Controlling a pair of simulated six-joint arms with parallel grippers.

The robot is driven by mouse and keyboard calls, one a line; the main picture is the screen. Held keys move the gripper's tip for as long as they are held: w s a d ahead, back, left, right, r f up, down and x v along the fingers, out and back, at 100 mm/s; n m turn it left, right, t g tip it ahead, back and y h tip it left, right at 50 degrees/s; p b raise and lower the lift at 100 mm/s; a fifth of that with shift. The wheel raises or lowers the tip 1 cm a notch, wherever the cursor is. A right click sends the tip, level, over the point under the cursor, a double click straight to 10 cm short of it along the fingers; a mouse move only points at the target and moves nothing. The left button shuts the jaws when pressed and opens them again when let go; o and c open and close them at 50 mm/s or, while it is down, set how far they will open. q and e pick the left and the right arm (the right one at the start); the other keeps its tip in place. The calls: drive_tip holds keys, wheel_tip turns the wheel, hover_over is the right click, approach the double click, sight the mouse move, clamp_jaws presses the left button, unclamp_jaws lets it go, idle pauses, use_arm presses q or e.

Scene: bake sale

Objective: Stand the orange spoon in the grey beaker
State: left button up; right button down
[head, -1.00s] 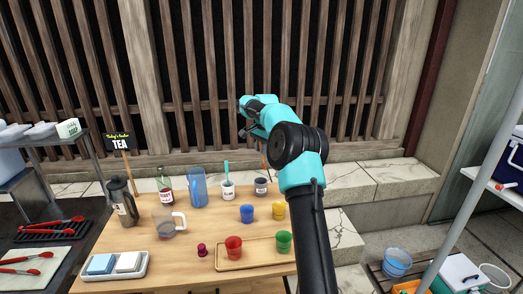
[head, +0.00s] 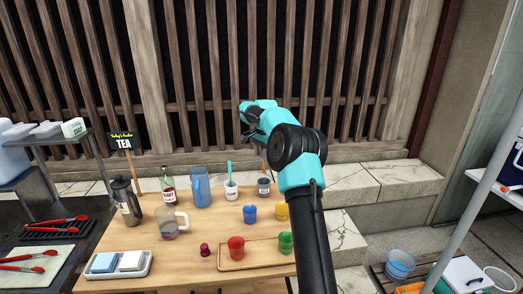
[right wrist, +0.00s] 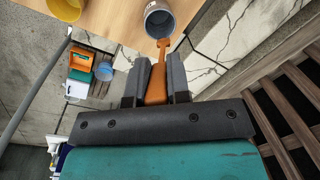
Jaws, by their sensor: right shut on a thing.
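The grey beaker (head: 264,189) stands upright near the back right of the wooden table. In the right wrist view the grey beaker (right wrist: 160,22) shows its open mouth at the top. My right gripper (right wrist: 157,80) is shut on the orange spoon (right wrist: 156,88). The spoon's far end points at the beaker's rim; whether it is over the mouth or beside it I cannot tell. In the head view a thin part of the orange spoon (head: 264,158) shows just above the beaker. My right gripper (head: 248,136) is mostly hidden by its arm there. My left gripper is out of view.
A white cup (head: 231,191) with a teal utensil stands left of the beaker. A blue cup (head: 250,214) and a yellow cup (head: 281,211) stand in front. A wooden tray (head: 261,253) holds red and green cups. A blue pitcher (head: 200,188) stands farther left.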

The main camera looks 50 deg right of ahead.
wheel_tip(320, 180, down, 10)
idle(1.3)
drive_tip(key=shift+r, duration=0.1)
drive_tip(key=c, duration=1)
unclamp_jaws()
wheel_tip(320, 180, up, 17)
drive_tip(key=s, duration=0.1)
drive_tip(key=shift+s+d+r, duration=0.15)
drive_tip(key=shift+s+d, duration=0.15)
drive_tip(key=shift+s, duration=0.05)
